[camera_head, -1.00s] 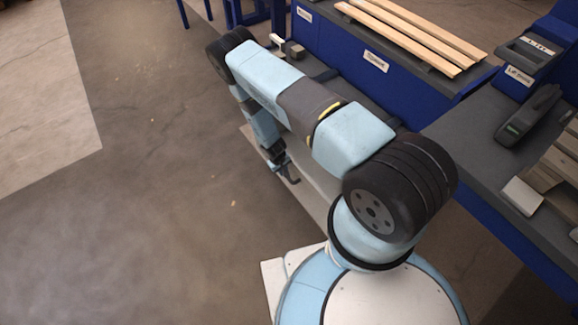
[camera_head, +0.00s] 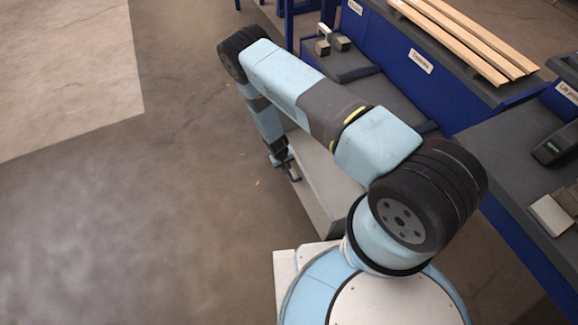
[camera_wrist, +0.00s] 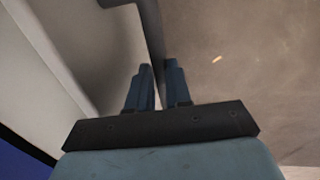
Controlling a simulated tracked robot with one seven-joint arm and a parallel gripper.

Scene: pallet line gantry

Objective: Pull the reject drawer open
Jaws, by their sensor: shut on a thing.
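The reject drawer shows as a pale front panel (camera_head: 325,183) below the blue counter in the head view, partly covered by my arm. No label on it is readable. Its dark bar handle (camera_head: 294,179) stands out on the floor side. My gripper (camera_head: 284,163) is at this handle, low beside the panel. In the wrist view, my gripper's two blue fingers (camera_wrist: 156,88) are shut on the dark handle (camera_wrist: 150,35), which runs up between them. The pale panel (camera_wrist: 55,70) lies to their left. How far the drawer stands out is hidden by my arm.
The blue counter (camera_head: 470,105) bears wooden slats (camera_head: 465,38). A dark grey worktop (camera_head: 510,150) at right holds a dark device (camera_head: 555,145) and a pale block (camera_head: 549,213). Small blocks (camera_head: 340,43) sit on a dark surface beyond my arm. The floor (camera_head: 180,210) at left is clear.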

